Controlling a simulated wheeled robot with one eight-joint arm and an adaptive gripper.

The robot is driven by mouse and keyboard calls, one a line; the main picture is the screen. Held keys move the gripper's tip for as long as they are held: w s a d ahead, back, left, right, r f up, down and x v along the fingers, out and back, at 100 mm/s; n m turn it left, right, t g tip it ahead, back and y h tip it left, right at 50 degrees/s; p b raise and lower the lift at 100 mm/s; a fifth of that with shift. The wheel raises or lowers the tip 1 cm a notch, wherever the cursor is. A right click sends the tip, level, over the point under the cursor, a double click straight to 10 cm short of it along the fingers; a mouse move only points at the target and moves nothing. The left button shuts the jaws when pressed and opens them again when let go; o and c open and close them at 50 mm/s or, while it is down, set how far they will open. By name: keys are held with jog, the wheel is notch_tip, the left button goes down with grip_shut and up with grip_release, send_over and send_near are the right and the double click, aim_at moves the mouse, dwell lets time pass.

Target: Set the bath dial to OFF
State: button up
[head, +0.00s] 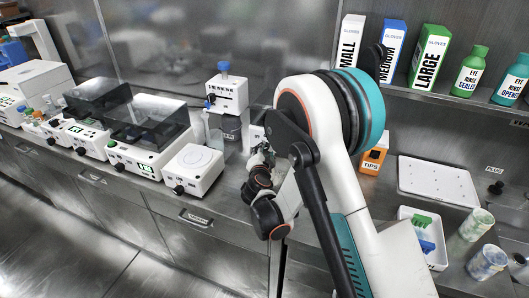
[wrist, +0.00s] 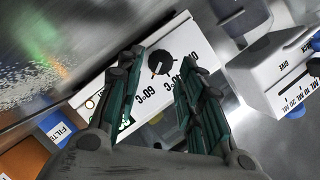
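The black round dial (wrist: 160,63) sits on a white panel (wrist: 200,45) in the wrist view. A thin pale mark on it points to the lower left, towards the "60°C" print. Another label right of the dial is partly covered by a finger and hard to read. My gripper (wrist: 157,74) is open, with one finger to each side of the dial in the picture. I cannot tell whether either finger touches it. In the head view my gripper (head: 262,155) is at the back of the counter, and my arm hides most of the device there.
A white dispenser (head: 228,94) with a blue cap stands left of my gripper. Several white instruments, including a box with a round plate (head: 193,166), line the counter further left. An orange tips box (head: 373,158) and a white tray (head: 437,181) are right of my arm.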

jog(key=shift+b+x, duration=0.3)
jog(key=shift+x, duration=1.25)
jog(key=c, duration=0.8)
